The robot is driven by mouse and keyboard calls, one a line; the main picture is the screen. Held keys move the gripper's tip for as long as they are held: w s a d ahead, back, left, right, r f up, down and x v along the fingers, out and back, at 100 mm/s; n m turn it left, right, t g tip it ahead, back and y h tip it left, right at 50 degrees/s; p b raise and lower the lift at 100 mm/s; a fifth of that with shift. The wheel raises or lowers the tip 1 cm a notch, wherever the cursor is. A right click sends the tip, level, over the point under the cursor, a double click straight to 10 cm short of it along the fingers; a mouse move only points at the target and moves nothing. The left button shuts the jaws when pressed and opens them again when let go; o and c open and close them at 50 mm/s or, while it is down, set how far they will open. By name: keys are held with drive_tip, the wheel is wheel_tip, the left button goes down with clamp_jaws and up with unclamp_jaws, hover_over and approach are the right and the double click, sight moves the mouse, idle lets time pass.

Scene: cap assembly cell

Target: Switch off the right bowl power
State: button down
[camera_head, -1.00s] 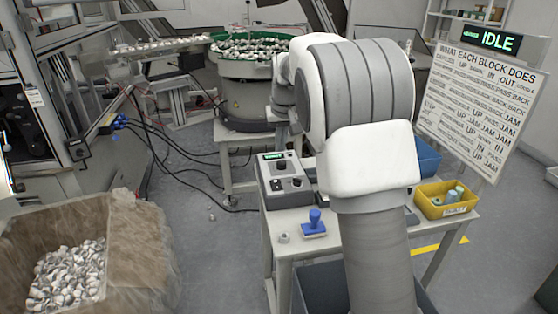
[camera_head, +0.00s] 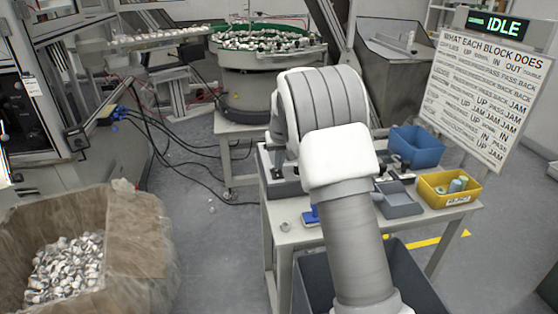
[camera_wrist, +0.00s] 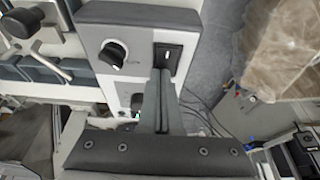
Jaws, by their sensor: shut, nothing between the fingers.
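In the wrist view a pale control box (camera_wrist: 137,33) fills the upper middle. It bears a round black knob (camera_wrist: 113,53) with a white mark and, to its right, a black rocker switch (camera_wrist: 168,57). My gripper (camera_wrist: 163,72) is shut and empty, its fingertips at the lower edge of the switch. I cannot tell whether they touch it. In the head view my arm hides most of the box and my fingers. The bowl feeder (camera_head: 228,78) with a green rim and many caps stands behind the bench. Its power state cannot be told.
The bench (camera_head: 300,238) also holds a partly hidden blue-handled stamp (camera_head: 312,215), a grey tray (camera_head: 398,206), a blue bin (camera_head: 416,148) and a yellow bin (camera_head: 432,200). A carton (camera_head: 130,230) of caps is at lower left.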

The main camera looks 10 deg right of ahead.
drive_tip(key=shift+w+f, duration=0.1)
drive_tip(key=shift+f, duration=0.15)
idle(0.3)
drive_tip(key=shift+s, duration=0.85)
